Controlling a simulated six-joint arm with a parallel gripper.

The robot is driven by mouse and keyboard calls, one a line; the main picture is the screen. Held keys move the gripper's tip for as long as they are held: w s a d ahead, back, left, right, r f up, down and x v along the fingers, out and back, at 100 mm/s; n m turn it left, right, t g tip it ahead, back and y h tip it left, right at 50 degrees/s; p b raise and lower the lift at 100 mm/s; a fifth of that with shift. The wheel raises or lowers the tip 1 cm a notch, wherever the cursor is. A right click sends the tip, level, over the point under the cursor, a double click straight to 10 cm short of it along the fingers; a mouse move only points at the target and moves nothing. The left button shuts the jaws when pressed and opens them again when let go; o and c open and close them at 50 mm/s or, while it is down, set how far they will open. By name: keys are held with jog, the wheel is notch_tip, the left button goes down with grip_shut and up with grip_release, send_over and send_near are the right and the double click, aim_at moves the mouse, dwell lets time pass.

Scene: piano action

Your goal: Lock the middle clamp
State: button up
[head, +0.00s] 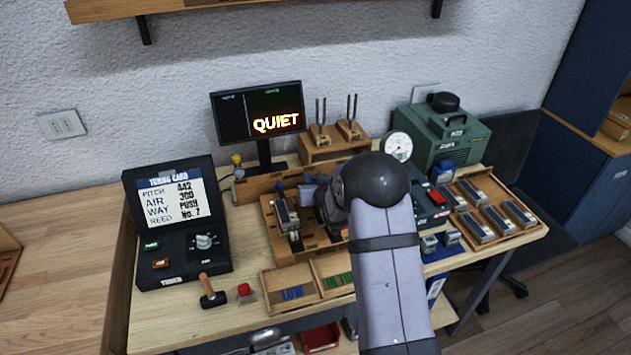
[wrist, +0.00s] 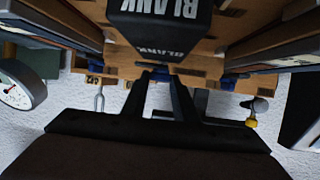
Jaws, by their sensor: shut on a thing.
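The wooden jig (head: 275,235) stands in the middle of the bench, with a grey clamp or reed piece (head: 287,218) on its left side. My arm hides most of the jig's middle and right in the head view. My gripper (head: 322,203) is down at the middle of the jig. In the wrist view, my gripper (wrist: 160,78) has its two dark fingers closed together at the jig's wooden edge, just by a black block marked BLANK (wrist: 160,18). What it holds appears to be the middle clamp's part, but it is small, dark and mostly hidden.
A monitor (head: 258,112) reading QUIET and a tuning fork stand (head: 335,140) are behind the jig. A green machine (head: 440,135) and a reed tray (head: 492,210) are at right. The tuning card box (head: 175,220) is at left. Trays (head: 292,288) lie in front.

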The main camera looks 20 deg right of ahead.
jog(key=shift+a+m+h+b, duration=0.25)
jog(key=shift+m+h+b, duration=0.15)
jog(key=shift+m+h, duration=0.4)
jog(key=shift+a+m+g+h+p, duration=0.1)
jog(key=shift+m+g+h+p, duration=0.25)
jog(key=shift+m+h, duration=0.3)
jog(key=m+h+p, duration=0.1)
jog(key=m+g+h+p, duration=0.1)
jog(key=p, duration=0.1)
jog(key=shift+w+a+r+h, duration=0.15)
jog(key=shift+r+h, duration=0.05)
jog(key=shift+h, duration=0.15)
jog(key=shift+w+a+m+g+h+p, duration=0.15)
jog(key=shift+m+g+h+p, duration=0.7)
jog(key=shift+m+h, duration=0.35)
jog(key=shift+w+f+m+g+h+b, duration=0.1)
jog(key=shift+f+m+g+h+b, duration=0.2)
jog(key=shift+m+g+h, duration=0.6)
jog(key=shift+w+a+m+g+b, duration=0.1)
jog(key=shift+m+g+b, duration=0.5)
jog(key=shift+m+b, duration=0.25)
jog(key=shift+m+g+h+b, duration=0.3)
jog(key=shift+h+b, duration=0.1)
jog(key=shift+b, duration=0.1)
jog(key=shift+m+g+b, duration=0.3)
jog(key=shift+b, duration=0.2)
jog(key=shift+w+r+m+g+h+b, duration=0.1)
jog(key=shift+r+m+g+h+b, duration=0.2)
jog(key=shift+g+b, duration=0.1)
